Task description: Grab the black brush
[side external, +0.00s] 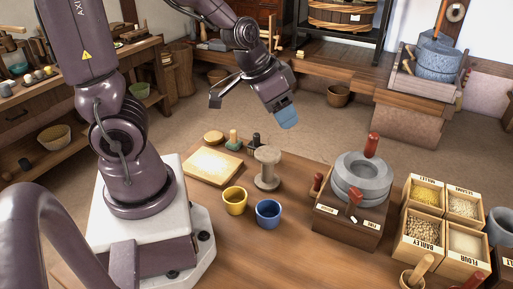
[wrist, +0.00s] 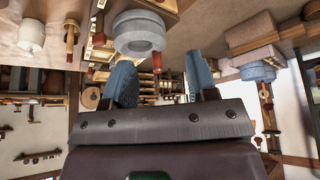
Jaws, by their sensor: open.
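The small black brush (side external: 256,141) stands on the wooden table, just behind the grey spool-shaped stand (side external: 267,168), which partly hides it. I cannot make out the black brush in the wrist view. My gripper (side external: 286,116) hangs in the air above the table, up and to the right of the black brush and apart from it. Its blue fingers are spread with nothing between them in the wrist view (wrist: 160,80).
A pale board (side external: 212,166), a yellow cup (side external: 235,201) and a blue cup (side external: 268,212) are near the brushes. A stone quern (side external: 362,178) stands to the right, with grain boxes (side external: 423,232) beyond. The table's front middle is clear.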

